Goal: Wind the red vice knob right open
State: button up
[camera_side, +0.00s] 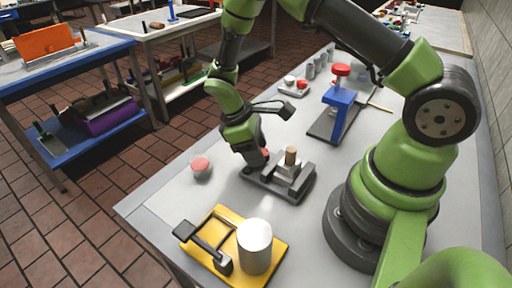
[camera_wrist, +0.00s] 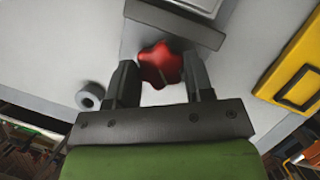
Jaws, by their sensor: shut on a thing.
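The red vice knob (camera_wrist: 160,66) is star-shaped and sits between the two fingers of my gripper (camera_wrist: 160,84) in the wrist view. My gripper is shut on it, one finger on each side. In the side view my gripper (camera_side: 262,158) is at the left end of the grey vice (camera_side: 278,184), and only a little of the red knob (camera_side: 266,153) shows there. A pale brown cylinder stands upright on a light block (camera_side: 289,170) in the vice. The vice body also shows at the top of the wrist view (camera_wrist: 172,22).
A yellow base (camera_side: 212,262) with a dark lever and a white cylinder (camera_side: 254,246) stands at the front. A red-topped round piece (camera_side: 201,167) is left of the vice. A blue press (camera_side: 338,105) with a red top stands behind. Bare table lies between them.

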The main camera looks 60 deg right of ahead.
jog(key=shift+n, duration=0.5)
jog(key=o, duration=0.6)
jog(key=shift+o, duration=0.2)
jog(key=v, duration=0.8)
jog(key=shift+a, duration=0.15)
jog(key=shift+s, duration=0.1)
